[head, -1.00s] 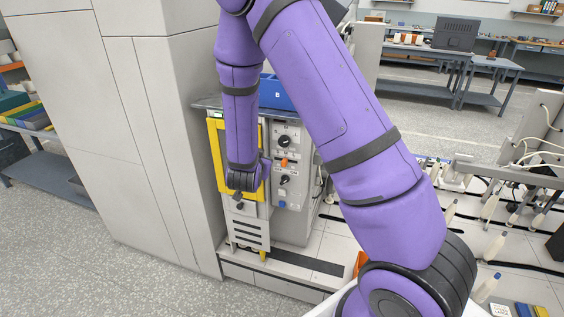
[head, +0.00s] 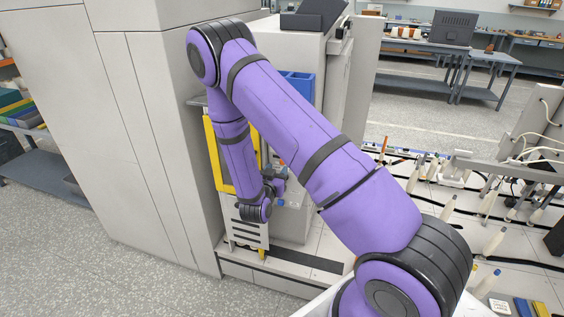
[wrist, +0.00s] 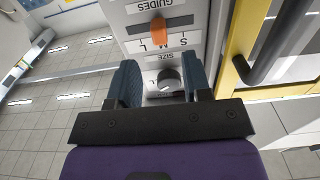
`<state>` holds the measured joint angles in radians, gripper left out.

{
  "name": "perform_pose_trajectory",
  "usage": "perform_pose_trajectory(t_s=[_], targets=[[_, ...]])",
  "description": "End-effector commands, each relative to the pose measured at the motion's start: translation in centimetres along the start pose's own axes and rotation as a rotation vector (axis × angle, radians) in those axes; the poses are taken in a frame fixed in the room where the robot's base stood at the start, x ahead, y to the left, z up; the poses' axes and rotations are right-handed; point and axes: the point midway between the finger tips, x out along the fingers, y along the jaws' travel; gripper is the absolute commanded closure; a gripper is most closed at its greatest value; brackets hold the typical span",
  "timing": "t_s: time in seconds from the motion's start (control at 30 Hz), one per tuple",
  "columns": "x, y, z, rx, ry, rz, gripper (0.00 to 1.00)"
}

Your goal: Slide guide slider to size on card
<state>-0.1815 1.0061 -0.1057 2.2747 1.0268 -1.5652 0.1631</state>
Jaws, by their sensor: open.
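The guide slider (wrist: 159,32) is an orange tab on the light grey control panel (wrist: 135,18), seen upside down in the wrist view. It sits by the "GUIDES" label, with S, M and L letters beside it. Which letter it points at is hard to tell. My gripper (wrist: 162,68) is open, its two blue-grey fingers apart and empty. The slider lies beyond the fingertips, roughly between them in the picture. A grey "SIZE" knob (wrist: 169,79) shows between the fingers. In the head view my gripper (head: 279,184) is at the panel, and my arm hides most of it. No card is identifiable.
A yellow-framed door (head: 213,160) stands left of the panel; its dark handle (wrist: 285,40) shows at right in the wrist view. A blue bin (head: 301,87) sits above the panel. White cones and cables fill the deck (head: 500,262) at right.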

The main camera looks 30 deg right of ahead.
Motion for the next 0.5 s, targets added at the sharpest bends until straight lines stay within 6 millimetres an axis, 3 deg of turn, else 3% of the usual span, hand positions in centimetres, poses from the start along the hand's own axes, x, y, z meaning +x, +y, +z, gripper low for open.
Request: perform_pose_trajectory(t_s=[0.2,0.5], targets=[[3.8,0.1,-0.1,0.001,0.001,0.003,0.55],[6.1,0.0,0.0,0.0,0.0,0.0,0.55]])
